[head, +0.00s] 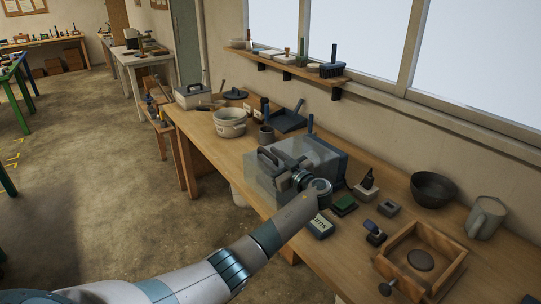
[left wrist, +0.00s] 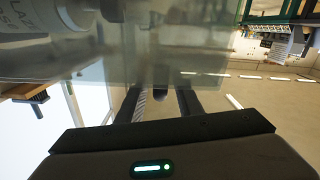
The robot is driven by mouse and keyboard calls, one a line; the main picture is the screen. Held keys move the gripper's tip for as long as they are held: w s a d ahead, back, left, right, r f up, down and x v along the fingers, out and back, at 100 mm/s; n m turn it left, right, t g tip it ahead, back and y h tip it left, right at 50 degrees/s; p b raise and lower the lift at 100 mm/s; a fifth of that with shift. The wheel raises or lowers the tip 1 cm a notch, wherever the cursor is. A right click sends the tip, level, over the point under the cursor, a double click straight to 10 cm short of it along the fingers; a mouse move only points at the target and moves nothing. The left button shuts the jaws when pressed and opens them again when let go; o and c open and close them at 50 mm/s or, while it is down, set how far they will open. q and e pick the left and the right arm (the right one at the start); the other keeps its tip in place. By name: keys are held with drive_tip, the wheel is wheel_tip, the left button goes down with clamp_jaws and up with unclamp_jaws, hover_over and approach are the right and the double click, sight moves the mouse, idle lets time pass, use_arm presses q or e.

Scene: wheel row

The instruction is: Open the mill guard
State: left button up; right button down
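The mill guard (head: 262,181) is a clear, see-through box around a grey machine on the wooden bench in the head view. A dark bar handle (head: 268,156) shows at its upper left. My left arm reaches up from below, and my left gripper (head: 299,178) is at the guard's front, partly hidden by my wrist. In the left wrist view, the two dark fingers of my left gripper (left wrist: 162,104) stand apart with a gap between them. A hazy clear panel (left wrist: 165,45) lies just beyond them. Contact with the guard cannot be told. My right gripper is in neither view.
A pot (head: 229,123) and a dustpan (head: 290,120) stand behind the guard. Right of it are a green block (head: 344,205), a dark bowl (head: 433,189), a grey jug (head: 486,218) and a wooden box (head: 450,272).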

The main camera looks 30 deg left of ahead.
use_arm(q)
clamp_jaws()
drive_tip(key=shift+r, duration=0.15)
